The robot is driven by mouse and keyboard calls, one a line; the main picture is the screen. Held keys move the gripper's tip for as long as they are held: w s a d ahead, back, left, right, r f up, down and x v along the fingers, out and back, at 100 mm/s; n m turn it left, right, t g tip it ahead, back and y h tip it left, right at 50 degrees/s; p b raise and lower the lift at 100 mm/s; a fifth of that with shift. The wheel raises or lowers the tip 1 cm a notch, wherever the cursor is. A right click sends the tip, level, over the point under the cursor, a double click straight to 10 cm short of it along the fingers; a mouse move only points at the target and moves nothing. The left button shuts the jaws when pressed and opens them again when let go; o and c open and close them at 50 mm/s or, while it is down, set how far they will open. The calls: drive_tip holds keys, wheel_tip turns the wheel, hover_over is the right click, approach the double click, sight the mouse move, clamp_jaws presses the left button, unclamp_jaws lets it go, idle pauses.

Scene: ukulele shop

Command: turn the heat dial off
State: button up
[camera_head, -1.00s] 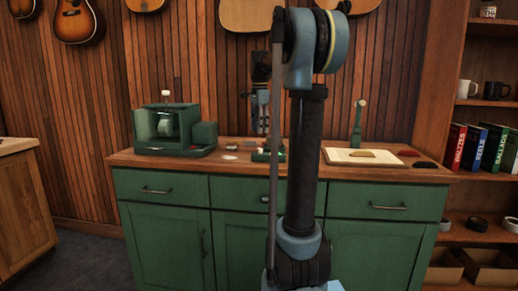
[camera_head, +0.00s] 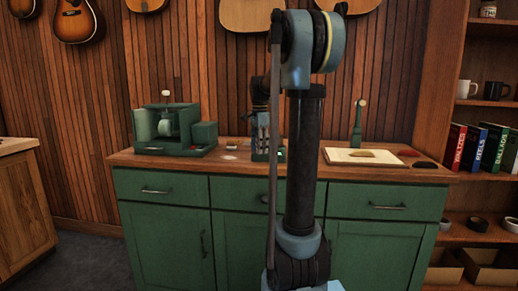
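My gripper (camera_head: 262,146) points down at the middle of the green cabinet's top, left of my upright arm link. It is down at a small green device (camera_head: 281,154), which is mostly hidden behind the gripper and my arm. A small bright green spot shows on the device's right part. I cannot make out a heat dial, or whether the gripper touches anything. The fingers are too small and dark to tell if they are open or shut.
A green machine (camera_head: 175,130) stands on the left of the wooden countertop (camera_head: 120,158). A pale board (camera_head: 340,157) with a brown piece and a green upright tool (camera_head: 357,125) are on the right. Shelves (camera_head: 486,103) with mugs and books stand far right.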

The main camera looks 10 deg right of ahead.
clamp_jaws()
drive_tip(key=shift+n, duration=0.4)
drive_tip(key=n, duration=0.9)
drive_tip(key=shift+r, duration=0.1)
drive_tip(key=n, duration=0.5)
drive_tip(key=shift+w, duration=0.1)
drive_tip(key=n, duration=0.5)
idle(0.3)
